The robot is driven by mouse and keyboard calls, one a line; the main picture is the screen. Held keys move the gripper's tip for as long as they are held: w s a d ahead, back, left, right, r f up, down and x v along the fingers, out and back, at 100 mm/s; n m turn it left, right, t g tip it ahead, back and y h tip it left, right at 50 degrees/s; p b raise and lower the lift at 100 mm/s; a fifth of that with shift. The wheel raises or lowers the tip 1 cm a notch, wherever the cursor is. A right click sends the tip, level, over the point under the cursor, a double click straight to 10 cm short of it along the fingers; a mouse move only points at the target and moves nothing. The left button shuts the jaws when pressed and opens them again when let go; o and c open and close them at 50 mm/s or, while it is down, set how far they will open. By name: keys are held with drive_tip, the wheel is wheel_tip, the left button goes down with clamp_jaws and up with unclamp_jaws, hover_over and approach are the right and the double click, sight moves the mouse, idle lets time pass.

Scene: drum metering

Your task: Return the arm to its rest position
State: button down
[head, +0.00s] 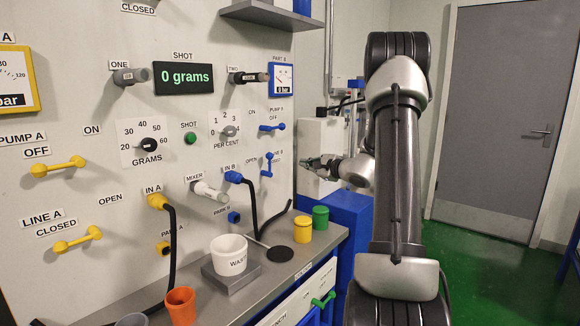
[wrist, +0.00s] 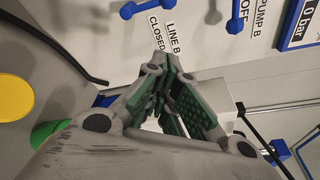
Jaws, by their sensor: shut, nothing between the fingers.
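My gripper (head: 320,164) is at the end of my raised arm, in front of the panel's right edge in the head view. In the wrist view my gripper (wrist: 168,82) shows green-padded fingers closed together with nothing between them. It is apart from the panel and the bench. My arm (head: 395,160) stands tall on the right side of the head view, folded at the top, with its wrist turned left towards the panel.
The panel carries yellow levers (head: 58,166), blue levers (head: 272,127) and a shot display (head: 184,78) reading 0 grams. Below, the bench holds a white waste cup (head: 229,255), an orange cup (head: 180,306), and yellow (head: 302,230) and green (head: 320,217) pots. Green floor is open by the grey door (head: 492,120).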

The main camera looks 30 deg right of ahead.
drive_tip(key=shift+s, duration=0.25)
drive_tip(key=s+a+f+n+g+y, duration=0.3)
drive_tip(key=s+a+f+g, duration=0.15)
drive_tip(key=s+f, duration=0.25)
drive_tip(key=s+a+n+g, duration=0.3)
drive_tip(key=s+a+n, duration=0.15)
drive_tip(key=s, duration=0.35)
drive_tip(key=s+a+n+g, duration=0.35)
drive_tip(key=s+a, duration=0.25)
drive_tip(key=s, duration=0.2)
drive_tip(key=s+a+r+n+h, duration=0.2)
drive_tip(key=s+r+n, duration=0.3)
drive_tip(key=s, duration=0.3)
drive_tip(key=s+a+r+n+h, duration=0.3)
drive_tip(key=s+r+n, duration=0.2)
drive_tip(key=s+n, duration=0.2)
drive_tip(key=shift+s+g+h, duration=0.3)
drive_tip(key=shift+s+g, duration=0.1)
drive_tip(key=shift+s, duration=0.75)
